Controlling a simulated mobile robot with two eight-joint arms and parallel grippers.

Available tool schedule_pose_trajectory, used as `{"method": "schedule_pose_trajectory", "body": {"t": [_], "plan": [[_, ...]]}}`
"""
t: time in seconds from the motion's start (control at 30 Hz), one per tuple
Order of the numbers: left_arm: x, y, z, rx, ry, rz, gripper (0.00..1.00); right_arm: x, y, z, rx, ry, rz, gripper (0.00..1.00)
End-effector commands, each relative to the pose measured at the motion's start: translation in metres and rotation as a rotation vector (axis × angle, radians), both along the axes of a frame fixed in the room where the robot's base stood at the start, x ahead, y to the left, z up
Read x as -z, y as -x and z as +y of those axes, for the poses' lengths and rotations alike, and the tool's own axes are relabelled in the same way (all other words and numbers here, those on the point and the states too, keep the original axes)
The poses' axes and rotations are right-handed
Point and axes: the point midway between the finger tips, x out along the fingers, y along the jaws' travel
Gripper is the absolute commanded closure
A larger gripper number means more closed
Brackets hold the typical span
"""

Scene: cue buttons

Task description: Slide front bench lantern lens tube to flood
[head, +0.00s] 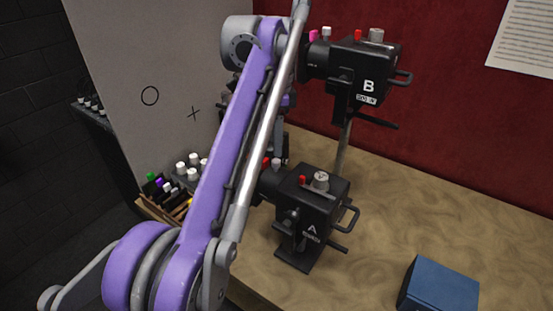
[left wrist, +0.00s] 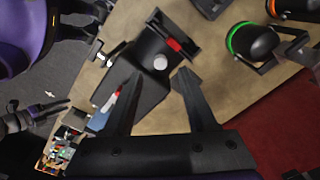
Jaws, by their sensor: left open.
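The front lantern, marked A (head: 312,205), is a black box on the bench with a pale top knob and rear handles. Its lens tube (head: 268,182) points left, partly hidden by my left arm, with a red and a white knob on top. In the left wrist view a black lantern (left wrist: 130,88) with a red knob and a whitish knob (left wrist: 160,62) lies under my left gripper (left wrist: 160,75). The gripper is open and empty, its tips either side of the whitish knob; contact cannot be told. In the head view my arm hides most of this gripper.
Lantern B (head: 365,70) stands higher behind on a post. A crate of bottles (head: 175,207) is at the left, a blue box (head: 438,288) at the front right. The left wrist view shows a green-ringed lamp (left wrist: 252,40) and a dark pronged part at left, possibly my right gripper.

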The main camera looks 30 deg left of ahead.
Motion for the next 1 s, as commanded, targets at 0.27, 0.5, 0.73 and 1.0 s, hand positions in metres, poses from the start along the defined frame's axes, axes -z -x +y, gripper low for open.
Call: {"method": "schedule_pose_trajectory", "body": {"t": [0.27, 0.5, 0.73, 1.0], "plan": [[0.045, 0.000, 0.000, 0.000, 0.001, 0.001, 0.43, 0.015, 0.007, 0.000, 0.000, 0.000, 0.014, 0.50], [0.053, 0.000, 0.000, -0.001, 0.000, -0.001, 0.43, 0.016, 0.008, 0.000, 0.000, 0.000, 0.015, 0.50], [0.053, 0.000, 0.000, -0.001, 0.000, -0.001, 0.50, 0.016, 0.008, 0.000, 0.000, 0.000, 0.015, 0.50], [0.053, 0.000, 0.000, -0.001, 0.000, -0.001, 0.99, 0.016, 0.008, 0.000, 0.000, 0.000, 0.015, 0.50]]}}
